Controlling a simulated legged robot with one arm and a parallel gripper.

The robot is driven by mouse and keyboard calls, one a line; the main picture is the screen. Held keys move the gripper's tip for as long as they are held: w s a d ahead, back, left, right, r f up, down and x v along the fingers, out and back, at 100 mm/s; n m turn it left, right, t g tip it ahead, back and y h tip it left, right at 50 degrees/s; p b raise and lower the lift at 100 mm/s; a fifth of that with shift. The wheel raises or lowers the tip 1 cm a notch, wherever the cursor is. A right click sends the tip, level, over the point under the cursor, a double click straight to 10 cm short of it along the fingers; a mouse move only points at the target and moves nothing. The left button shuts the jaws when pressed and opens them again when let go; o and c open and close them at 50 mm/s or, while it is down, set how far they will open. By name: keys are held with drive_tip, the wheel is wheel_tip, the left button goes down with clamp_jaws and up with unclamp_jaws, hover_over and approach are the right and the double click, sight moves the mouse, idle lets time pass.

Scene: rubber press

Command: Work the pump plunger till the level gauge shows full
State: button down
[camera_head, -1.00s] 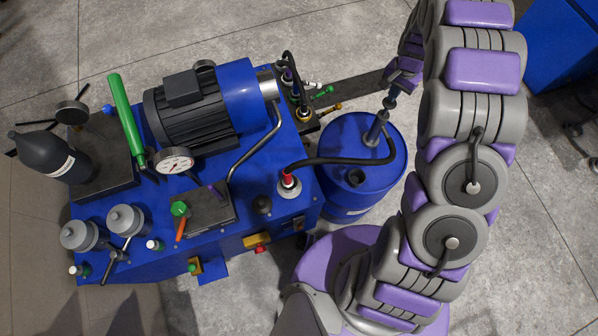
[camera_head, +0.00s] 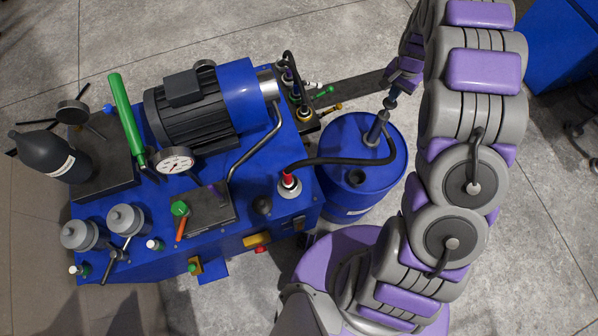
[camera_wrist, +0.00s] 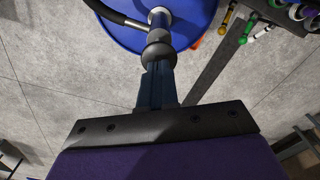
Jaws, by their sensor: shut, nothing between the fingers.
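The pump plunger (camera_head: 377,127) stands on top of a blue drum (camera_head: 335,190), a grey shaft with a dark knob at its upper end. It also shows in the wrist view as a metal shaft (camera_wrist: 160,18) below a round dark knob (camera_wrist: 158,56). My gripper (camera_head: 390,102) is at the knob; in the wrist view its closed blue fingers (camera_wrist: 157,76) end right at it. The fingers are shut with nothing between them; I cannot tell whether they touch the knob. A round white dial (camera_head: 176,160) is on the blue machine; I cannot tell if it is the level gauge.
A black hose (camera_head: 345,161) runs from the plunger base to a red-collared fitting (camera_head: 289,182) on the machine. A small dark fitting (camera_head: 356,177) sits on the drum top. The motor (camera_head: 195,108) stands left of the drum.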

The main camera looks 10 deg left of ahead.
wheel_tip(320, 180, up, 7)
drive_tip(key=p, duration=0.2)
idle(0.5)
idle(0.4)
drive_tip(key=s+d+r+n+b, duration=0.1)
drive_tip(key=s+r, duration=0.5)
drive_tip(key=s, duration=0.3)
drive_tip(key=s+r+n+b, duration=0.1)
drive_tip(key=s+r, duration=0.5)
drive_tip(key=s, duration=0.2)
drive_tip(key=s+a+r+n+g+b, duration=0.1)
drive_tip(key=s+r+n+b, duration=0.1)
drive_tip(key=s, duration=2.3)
drive_tip(key=shift+n+g+b, duration=0.4)
drive_tip(key=shift+n+b, duration=0.05)
drive_tip(key=shift+n, duration=0.15)
